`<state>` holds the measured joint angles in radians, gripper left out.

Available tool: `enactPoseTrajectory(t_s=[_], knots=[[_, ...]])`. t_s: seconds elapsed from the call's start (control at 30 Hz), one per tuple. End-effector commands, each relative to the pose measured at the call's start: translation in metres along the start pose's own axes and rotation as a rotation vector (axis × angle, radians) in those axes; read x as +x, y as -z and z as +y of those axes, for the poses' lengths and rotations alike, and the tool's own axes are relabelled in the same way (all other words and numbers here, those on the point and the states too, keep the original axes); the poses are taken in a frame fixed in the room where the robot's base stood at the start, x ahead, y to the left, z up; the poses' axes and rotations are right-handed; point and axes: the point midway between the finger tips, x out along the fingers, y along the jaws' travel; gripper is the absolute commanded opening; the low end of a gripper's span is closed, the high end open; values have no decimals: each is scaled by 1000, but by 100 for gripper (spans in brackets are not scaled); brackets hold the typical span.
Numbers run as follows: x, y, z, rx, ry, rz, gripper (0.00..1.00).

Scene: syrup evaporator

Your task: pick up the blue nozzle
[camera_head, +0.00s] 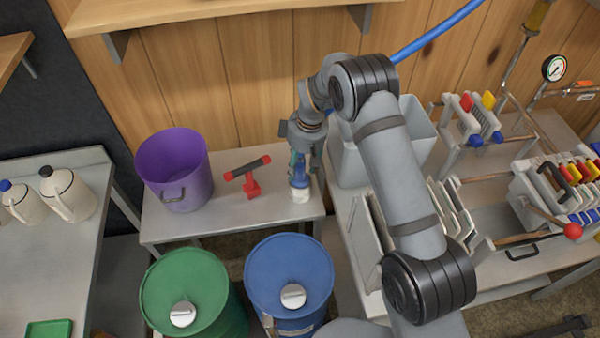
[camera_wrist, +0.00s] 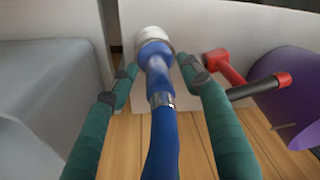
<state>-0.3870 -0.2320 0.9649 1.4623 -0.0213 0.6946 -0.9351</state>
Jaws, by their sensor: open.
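The blue nozzle (camera_wrist: 155,57) has a white tip and a silver band where a blue hose joins it. In the wrist view it lies between the two green fingers of my gripper (camera_wrist: 161,80), which are open, one on each side, with a visible gap to each fingertip. In the head view the nozzle (camera_head: 299,180) stands about upright, white end down, at the right of a small grey table (camera_head: 236,220). My gripper (camera_head: 304,160) is right above and around its upper part, pointing down. The hose there is mostly hidden behind my arm.
A red tool with a black handle (camera_head: 247,174) stands left of the nozzle, and a purple bucket (camera_head: 176,180) is farther left. A grey bin (camera_head: 415,150) is close on the right. Green (camera_head: 185,285) and blue (camera_head: 289,270) drums stand in front; a wooden wall is behind.

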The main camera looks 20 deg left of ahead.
Motion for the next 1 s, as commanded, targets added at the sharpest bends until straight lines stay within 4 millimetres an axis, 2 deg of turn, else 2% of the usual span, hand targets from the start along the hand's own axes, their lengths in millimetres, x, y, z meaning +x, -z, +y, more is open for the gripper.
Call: enactPoseTrajectory(t_s=[0.07,0.83,1.0], knots=[[0,0,0,0,0,0,47],[0,0,0,0,0,0,2],[0,0,0,0,0,0,0]])
